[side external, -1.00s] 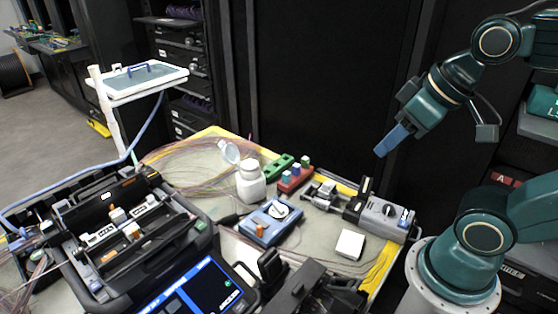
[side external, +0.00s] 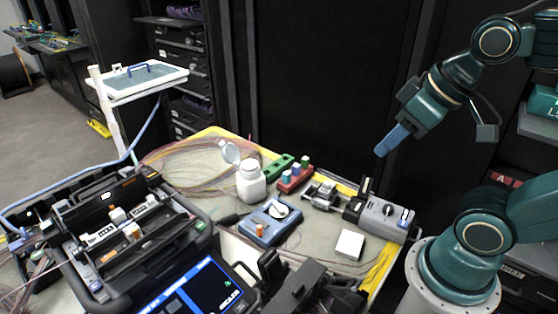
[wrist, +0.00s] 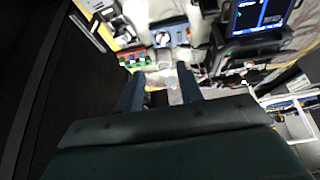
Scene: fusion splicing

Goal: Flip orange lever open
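My gripper (side external: 388,148) hangs in the air at the right, above and behind the bench. In the wrist view its two blue fingers (wrist: 158,80) stand apart with nothing between them, so it is open. Small orange parts show on the black fusion splicer at the left, one near its middle (side external: 133,231). Another small orange piece (side external: 260,230) stands on the blue device (side external: 270,222) in mid-bench. I cannot tell for sure which orange part is the lever. My gripper is far from all of them and touches nothing.
A white bottle (side external: 251,183), a red block (side external: 295,179), a green block (side external: 279,167), a grey device (side external: 380,217) and a white box (side external: 350,244) stand on the bench. Thin fibres and a blue cable lie at the left. The air above the bench is mostly clear.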

